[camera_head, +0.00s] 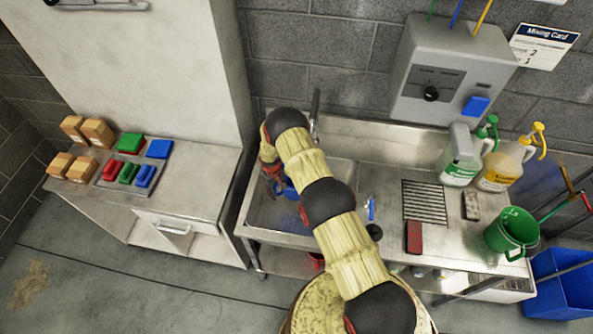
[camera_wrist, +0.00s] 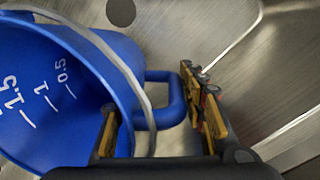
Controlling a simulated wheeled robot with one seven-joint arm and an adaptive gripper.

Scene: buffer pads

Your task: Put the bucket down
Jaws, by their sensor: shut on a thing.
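The blue bucket (camera_wrist: 50,80) fills the left of the wrist view, tilted in the picture, with white volume marks and a pale bail. Its blue side handle (camera_wrist: 172,95) lies between the fingers of my gripper (camera_wrist: 160,108), which is shut on the bucket. In the head view only a small blue part of the bucket (camera_head: 290,190) shows at the sink basin (camera_head: 327,210); my arm hides most of it. My gripper (camera_head: 271,172) is over the left part of the basin. Whether the bucket touches the basin floor I cannot tell.
A green bucket (camera_head: 512,232), two jugs (camera_head: 462,158) (camera_head: 505,163), a drain grate (camera_head: 424,201) and a red block (camera_head: 413,237) are on the counter at right. A side bench (camera_head: 205,185) at left holds boxes and coloured pads. A grey dispenser (camera_head: 440,65) hangs above.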

